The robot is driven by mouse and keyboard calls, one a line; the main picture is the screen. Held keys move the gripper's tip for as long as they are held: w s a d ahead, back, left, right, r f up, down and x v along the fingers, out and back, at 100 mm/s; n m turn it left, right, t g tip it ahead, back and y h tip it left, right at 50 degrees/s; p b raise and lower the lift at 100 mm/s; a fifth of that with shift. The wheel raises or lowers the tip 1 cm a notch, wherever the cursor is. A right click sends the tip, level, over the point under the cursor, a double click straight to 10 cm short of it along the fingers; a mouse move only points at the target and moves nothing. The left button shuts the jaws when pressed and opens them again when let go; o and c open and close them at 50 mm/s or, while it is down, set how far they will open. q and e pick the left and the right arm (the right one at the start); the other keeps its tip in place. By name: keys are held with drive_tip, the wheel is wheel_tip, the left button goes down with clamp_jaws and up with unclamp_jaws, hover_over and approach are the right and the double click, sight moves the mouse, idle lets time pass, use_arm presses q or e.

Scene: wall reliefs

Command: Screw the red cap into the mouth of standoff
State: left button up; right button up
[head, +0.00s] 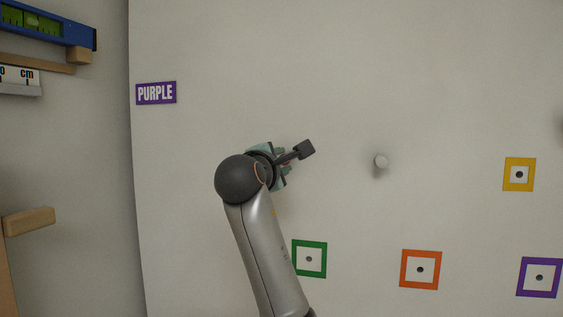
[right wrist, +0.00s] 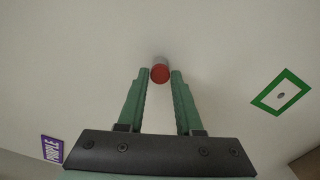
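The red cap (right wrist: 160,74) shows its round red face in the right wrist view. It sits at the near end of a grey standoff (right wrist: 158,60) on the wall; how deep it is seated I cannot tell. My right gripper (right wrist: 161,72) has its green fingers apart, with the tips on either side of the cap and a narrow gap showing at each side. In the head view my right gripper (head: 283,162) is close to the wall, and my own wrist mostly hides the cap and standoff. My left gripper is in neither view.
A bare grey peg (head: 380,161) stands out from the wall to the right. Green (head: 297,258), orange (head: 405,269), purple (head: 523,277) and yellow (head: 508,174) framed holes are around it. A purple sign (head: 155,93) and shelves (head: 30,222) are at left.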

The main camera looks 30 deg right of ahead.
clamp_jaws()
drive_tip(key=shift+m, duration=0.6)
unclamp_jaws()
drive_tip(key=shift+m, duration=0.3)
drive_tip(key=o, duration=0.5)
drive_tip(key=shift+o, duration=0.2)
drive_tip(key=b+v, duration=0.3)
drive_tip(key=v, duration=0.9)
drive_tip(key=shift+s+a+b, duration=0.15)
drive_tip(key=shift+a+b, duration=0.05)
drive_tip(key=shift+b, duration=0.1)
